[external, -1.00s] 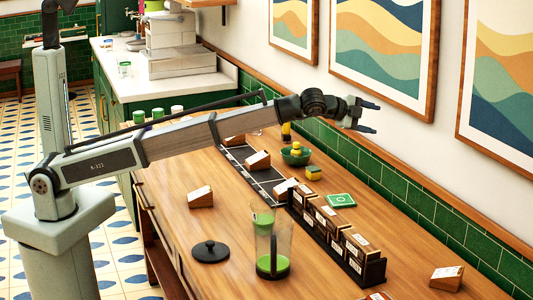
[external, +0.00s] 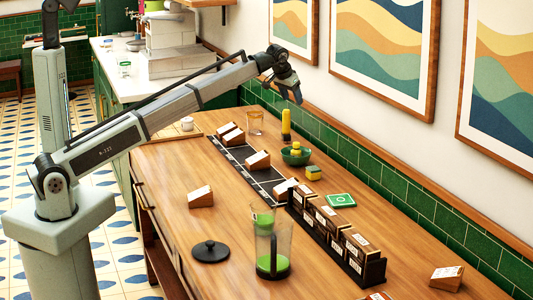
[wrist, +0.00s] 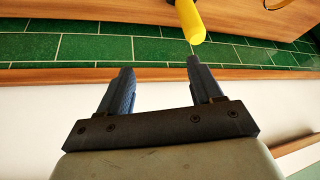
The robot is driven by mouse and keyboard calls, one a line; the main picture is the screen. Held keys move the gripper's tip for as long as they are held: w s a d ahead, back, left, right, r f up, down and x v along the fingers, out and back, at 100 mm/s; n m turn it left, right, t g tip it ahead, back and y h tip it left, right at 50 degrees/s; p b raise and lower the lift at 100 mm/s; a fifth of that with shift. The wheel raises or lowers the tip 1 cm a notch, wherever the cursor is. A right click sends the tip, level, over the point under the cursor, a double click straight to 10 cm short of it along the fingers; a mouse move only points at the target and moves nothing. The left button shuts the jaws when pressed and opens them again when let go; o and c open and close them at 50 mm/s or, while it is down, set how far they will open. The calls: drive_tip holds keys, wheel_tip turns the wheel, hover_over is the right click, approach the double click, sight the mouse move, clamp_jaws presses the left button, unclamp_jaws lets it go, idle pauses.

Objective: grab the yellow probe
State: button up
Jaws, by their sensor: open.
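The yellow probe (external: 286,121) stands upright on the wooden table near the green tiled wall, behind the green bowl. In the wrist view the yellow probe (wrist: 190,20) comes in from the top edge, just past the tip of the right finger and not between the fingers. My gripper (external: 297,95) is tilted downward, above and slightly right of the probe in the external view. Its two fingers (wrist: 159,66) are apart and empty.
A green bowl (external: 296,158) with yellow items sits in front of the probe, with a yellow-green sponge (external: 314,173) beside it. A glass (external: 255,123) stands to the left. The tiled wall (external: 330,137) runs close behind the probe.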

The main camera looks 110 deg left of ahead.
drive_tip(key=n+h, duration=0.1)
drive_tip(key=n, duration=0.1)
approach(287, 121)
wheel_tip(287, 121, up, 3)
drive_tip(key=a, duration=0.1)
drive_tip(key=x, duration=0.9)
drive_tip(key=s+x, duration=0.1)
drive_tip(key=x, duration=0.4)
drive_tip(key=shift+d+f, duration=0.1)
drive_tip(key=shift+d, duration=0.05)
drive_tip(key=shift+c, duration=0.5)
drive_tip(key=c, duration=1.1)
